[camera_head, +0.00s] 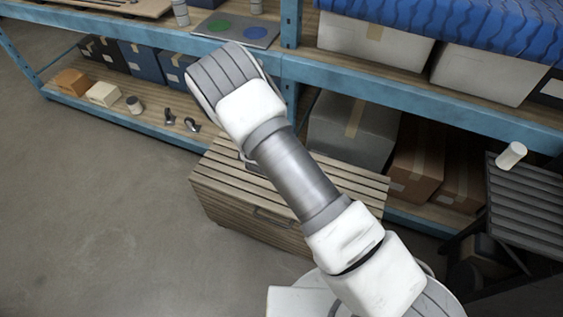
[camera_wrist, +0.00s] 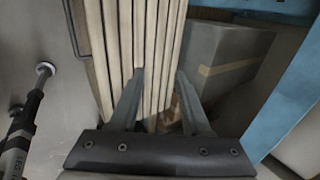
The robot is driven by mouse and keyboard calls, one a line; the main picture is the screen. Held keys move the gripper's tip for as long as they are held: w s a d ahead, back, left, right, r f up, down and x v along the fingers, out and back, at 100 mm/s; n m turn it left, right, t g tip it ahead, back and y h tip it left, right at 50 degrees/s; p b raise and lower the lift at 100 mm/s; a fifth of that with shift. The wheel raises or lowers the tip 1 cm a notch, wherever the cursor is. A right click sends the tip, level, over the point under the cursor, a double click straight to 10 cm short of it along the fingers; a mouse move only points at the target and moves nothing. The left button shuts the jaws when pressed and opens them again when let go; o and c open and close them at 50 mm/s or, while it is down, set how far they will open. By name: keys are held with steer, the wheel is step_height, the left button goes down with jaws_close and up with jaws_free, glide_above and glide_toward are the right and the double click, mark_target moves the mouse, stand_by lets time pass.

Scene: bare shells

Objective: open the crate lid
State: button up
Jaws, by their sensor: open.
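The crate (camera_head: 227,210) is a slatted wooden box on the floor in front of the shelf, with its slatted lid (camera_head: 352,184) lying flat and looking shut. A dark handle sits on its front side in the head view; a dark bar handle (camera_wrist: 75,30) also shows at the left edge of the slats in the wrist view. My gripper (camera_wrist: 158,75) is open and empty, its two fingers pointing at the lid slats (camera_wrist: 122,40). Whether the fingertips touch the slats I cannot tell. In the head view my arm covers the middle of the crate and hides most of the gripper.
A blue-framed shelf (camera_head: 400,88) runs close behind the crate. A grey box (camera_head: 352,130) and brown boxes (camera_head: 416,160) stand on its lower level. A dark slatted stand (camera_head: 530,205) with a white cylinder (camera_head: 511,155) is at the right. The floor at left is clear.

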steer(key=p+v, duration=0.8)
steer(key=v, duration=0.5)
steer(key=shift+s+r, duration=0.15)
steer(key=shift+s, duration=0.3)
stand_by(0.4)
steer(key=shift+a, duration=0.1)
stand_by(0.5)
